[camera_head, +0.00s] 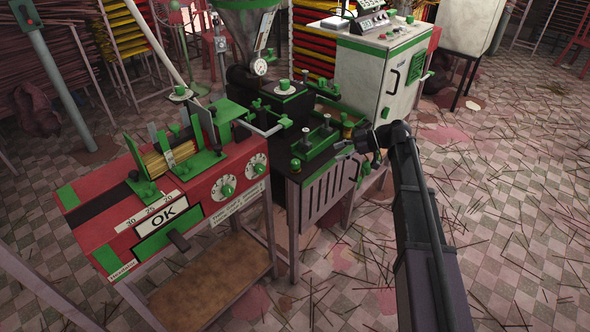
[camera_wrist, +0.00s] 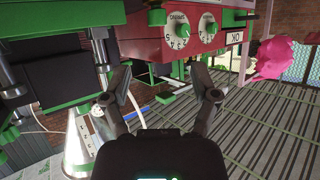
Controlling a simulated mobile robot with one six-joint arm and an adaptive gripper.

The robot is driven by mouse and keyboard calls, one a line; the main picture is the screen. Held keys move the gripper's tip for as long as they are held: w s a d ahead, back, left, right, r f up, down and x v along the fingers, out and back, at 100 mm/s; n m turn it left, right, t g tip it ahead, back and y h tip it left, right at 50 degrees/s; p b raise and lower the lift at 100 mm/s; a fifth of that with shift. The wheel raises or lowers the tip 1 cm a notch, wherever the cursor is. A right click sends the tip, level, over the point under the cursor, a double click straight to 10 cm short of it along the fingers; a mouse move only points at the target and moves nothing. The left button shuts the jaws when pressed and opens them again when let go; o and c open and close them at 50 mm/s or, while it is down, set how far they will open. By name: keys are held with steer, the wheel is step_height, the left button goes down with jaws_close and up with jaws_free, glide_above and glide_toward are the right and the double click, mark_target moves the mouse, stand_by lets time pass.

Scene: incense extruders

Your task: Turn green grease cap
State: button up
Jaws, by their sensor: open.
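Several green caps and knobs sit on the black extruder body (camera_head: 283,104) in the head view. One green cap (camera_head: 284,85) stands on top of its block, and another small green cap (camera_head: 295,164) is at its near front corner. I cannot tell which is the grease cap. My gripper (camera_head: 345,148) is at the right of the extruder's front end, apart from both caps. In the wrist view my gripper (camera_wrist: 163,82) is open, with nothing between its fingers. No cap shows clearly between them there.
The red machine (camera_head: 215,180) with dials and an OK plate stands at the left; it appears upside down in the wrist view (camera_wrist: 150,40). A pale cabinet (camera_head: 365,80) stands behind my gripper. Tiled floor (camera_head: 510,220) at the right is open, with scattered sticks.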

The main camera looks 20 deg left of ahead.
mark_target(298, 161)
steer(key=shift+w+a+r+n+y, duration=0.15)
steer(key=shift+w+a+n+y, duration=0.15)
steer(key=shift+a, duration=0.15)
steer(key=b+x, duration=0.5)
steer(key=x, duration=0.7)
steer(key=shift+s+f, duration=0.15)
steer(key=shift+f, duration=0.05)
steer(key=shift+x, duration=0.8)
steer(key=shift+r, duration=0.1)
jaws_close()
